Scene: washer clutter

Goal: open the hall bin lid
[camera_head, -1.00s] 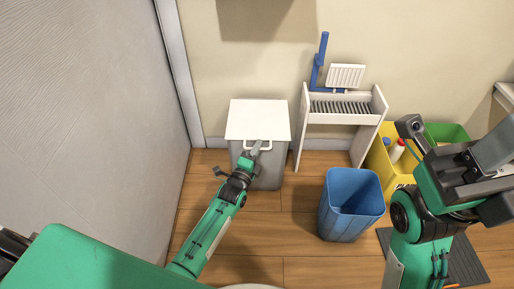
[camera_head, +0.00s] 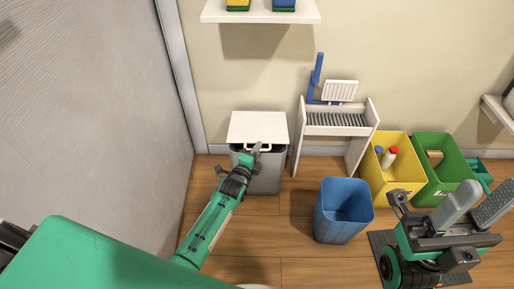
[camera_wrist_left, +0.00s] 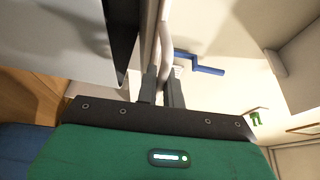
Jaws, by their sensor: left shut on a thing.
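The hall bin (camera_head: 268,178) is a grey box against the back wall, with a white lid (camera_head: 258,127) and a white handle at its front edge. A dark gap shows under the lid's front edge, so it looks slightly raised. My left gripper (camera_head: 255,148) is shut on the handle. In the left wrist view the fingers (camera_wrist_left: 162,88) close around the white handle bar (camera_wrist_left: 166,45), beside a dark gap along the bin's edge. My right gripper (camera_head: 488,200) is at the lower right, fingers apart and empty, away from the bin.
A blue open bin (camera_head: 343,212) stands on the floor to the right. A white rack (camera_head: 337,118) stands by the wall. Yellow (camera_head: 394,178) and green (camera_head: 436,172) bins stand farther right. A white shelf (camera_head: 262,17) hangs above. A wall (camera_head: 95,120) borders the left.

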